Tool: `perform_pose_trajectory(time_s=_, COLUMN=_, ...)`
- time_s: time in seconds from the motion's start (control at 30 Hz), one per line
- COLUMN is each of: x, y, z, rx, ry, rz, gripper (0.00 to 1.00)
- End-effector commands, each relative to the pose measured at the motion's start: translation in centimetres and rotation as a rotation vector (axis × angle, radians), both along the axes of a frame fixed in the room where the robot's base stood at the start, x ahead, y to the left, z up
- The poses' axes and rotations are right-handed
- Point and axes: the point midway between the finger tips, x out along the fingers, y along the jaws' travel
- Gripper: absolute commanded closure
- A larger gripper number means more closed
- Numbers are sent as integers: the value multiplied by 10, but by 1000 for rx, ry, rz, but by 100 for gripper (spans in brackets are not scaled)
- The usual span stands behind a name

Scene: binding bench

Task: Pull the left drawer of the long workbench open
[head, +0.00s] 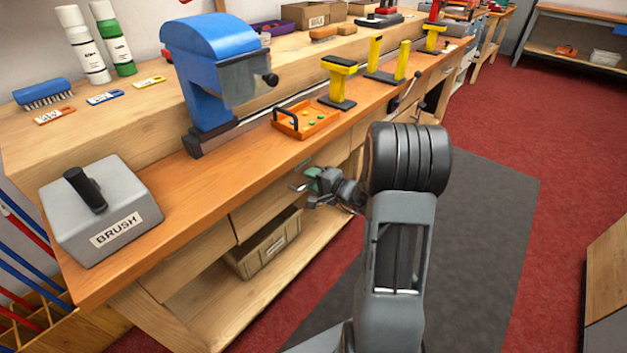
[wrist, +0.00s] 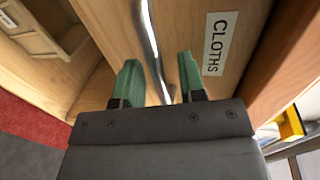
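The long workbench (head: 190,205) runs from the lower left to the upper right in the head view. Under its top is a wooden drawer front (head: 262,208), which looks shut. In the wrist view the drawer front (wrist: 260,35) carries a CLOTHS label (wrist: 219,44) and a metal bar handle (wrist: 152,50). My gripper (head: 313,187) is at this drawer front. In the wrist view my gripper (wrist: 160,80) is open, with green fingertips on either side of the handle. Gaps show between the fingers and the bar. My arm hides part of the bench front.
A bin (head: 265,248) stands on the lower shelf below the drawer. On the bench top are a grey BRUSH box (head: 105,210), a blue machine (head: 205,75), an orange tray (head: 306,120) and yellow stands (head: 338,82). The grey floor mat (head: 480,230) beside the bench is clear.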

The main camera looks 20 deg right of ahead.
Motion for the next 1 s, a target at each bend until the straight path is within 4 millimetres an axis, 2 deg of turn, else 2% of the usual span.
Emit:
perform_pose_trajectory(time_s=0.13, x=0, y=0, z=0, rx=0, ry=0, rz=0, gripper=64)
perform_pose_trajectory(time_s=0.5, x=0, y=0, z=0, rx=0, ry=0, rz=0, gripper=99)
perform_pose_trajectory(time_s=1.0, x=0, y=-2, z=-1, rx=0, ry=0, rz=-1, gripper=100)
